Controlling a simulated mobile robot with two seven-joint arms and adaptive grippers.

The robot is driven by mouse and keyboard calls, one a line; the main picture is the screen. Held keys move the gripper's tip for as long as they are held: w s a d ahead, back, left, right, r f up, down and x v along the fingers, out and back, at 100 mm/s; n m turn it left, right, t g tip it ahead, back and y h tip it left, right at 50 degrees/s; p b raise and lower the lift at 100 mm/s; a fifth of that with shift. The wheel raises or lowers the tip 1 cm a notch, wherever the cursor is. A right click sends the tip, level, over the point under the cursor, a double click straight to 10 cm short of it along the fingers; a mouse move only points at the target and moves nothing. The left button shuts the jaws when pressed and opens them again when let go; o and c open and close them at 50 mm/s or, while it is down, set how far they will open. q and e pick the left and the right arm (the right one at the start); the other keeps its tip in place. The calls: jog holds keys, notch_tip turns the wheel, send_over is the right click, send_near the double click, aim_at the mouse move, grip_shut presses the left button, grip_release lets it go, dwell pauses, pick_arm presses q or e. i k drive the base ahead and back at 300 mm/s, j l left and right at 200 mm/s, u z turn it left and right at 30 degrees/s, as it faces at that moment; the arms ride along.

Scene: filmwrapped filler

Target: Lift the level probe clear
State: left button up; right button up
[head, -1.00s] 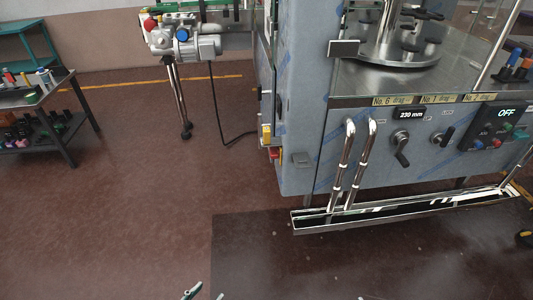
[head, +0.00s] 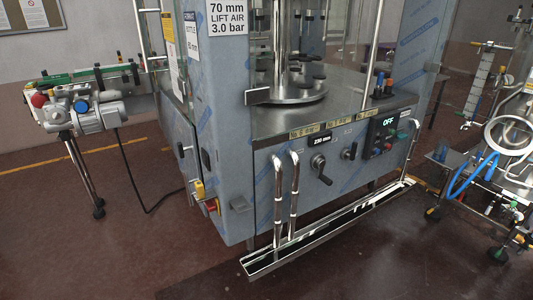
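The filler machine (head: 224,120) stands in the middle of the head view, its blue-grey panels partly covered in film. I cannot make out the level probe for certain. A round metal turntable (head: 290,92) with a central column and several dark parts sits on the machine's deck behind clear panels. The control panel (head: 388,133) reads OFF, and a small display (head: 322,140) reads 230 mm. Neither of my grippers is in view.
A drip trough (head: 330,228) with two chrome pipes (head: 279,200) runs along the machine's front near the floor. A conveyor with a motor (head: 85,108) stands at left, its cable on the floor. A wheeled cart with blue hose (head: 480,170) stands at right. The front floor is clear.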

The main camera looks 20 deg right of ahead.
aim_at(381, 78)
jog(key=z, duration=1.25)
jog(key=i+l, duration=0.6)
jog(key=i, duration=0.25)
jog(key=i+l, duration=0.65)
jog(key=i, duration=0.15)
jog(key=i+l+u, duration=0.1)
jog(key=i+l, duration=0.5)
jog(key=i, duration=0.25)
